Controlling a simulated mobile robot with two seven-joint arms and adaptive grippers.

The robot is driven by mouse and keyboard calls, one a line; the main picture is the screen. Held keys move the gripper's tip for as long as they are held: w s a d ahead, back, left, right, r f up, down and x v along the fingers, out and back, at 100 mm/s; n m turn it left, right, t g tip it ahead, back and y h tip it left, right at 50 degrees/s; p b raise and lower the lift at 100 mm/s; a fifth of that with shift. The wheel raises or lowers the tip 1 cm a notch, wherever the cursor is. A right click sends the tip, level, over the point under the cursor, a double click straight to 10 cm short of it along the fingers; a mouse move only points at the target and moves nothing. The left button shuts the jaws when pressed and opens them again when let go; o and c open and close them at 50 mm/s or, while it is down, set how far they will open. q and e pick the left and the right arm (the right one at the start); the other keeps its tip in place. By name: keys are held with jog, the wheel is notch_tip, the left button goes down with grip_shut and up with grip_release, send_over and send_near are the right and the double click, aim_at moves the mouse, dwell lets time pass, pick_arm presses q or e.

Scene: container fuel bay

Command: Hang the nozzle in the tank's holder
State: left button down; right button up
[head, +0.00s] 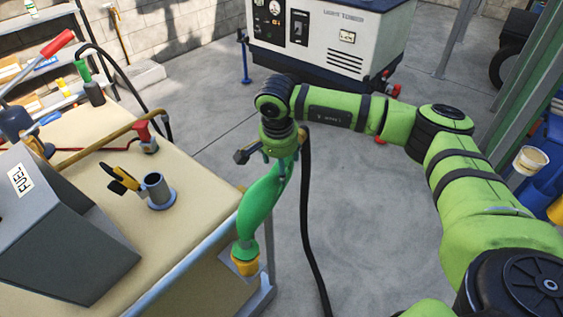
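A green nozzle (262,200) with an orange-yellow end (245,262) hangs slanted downward beside the tank's front right edge. My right gripper (270,150) is around its upper part and appears shut on it. The contact is partly hidden by the wrist. A grey upright cup (156,188), which looks like the holder, stands on the tan tank top (110,215). Its mouth is open and looks empty. A yellow-and-black piece (122,181) sticks out beside it. The nozzle is right of the cup and apart from it. My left gripper is not in view.
A black hose (306,220) hangs beside the nozzle. A grey FUEL box (55,225) stands at the tank's left. A red-topped fitting (145,138) and a brown bent pipe (105,133) lie behind the cup. A light tower unit (330,40) stands behind, across open concrete floor.

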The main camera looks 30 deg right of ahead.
jog(key=shift+f, duration=0.1)
notch_tip(320, 180, up, 12)
jog(key=s+a, duration=0.1)
jog(key=shift+s+a, duration=0.35)
jog(key=shift+s, duration=0.05)
dwell(0.5)
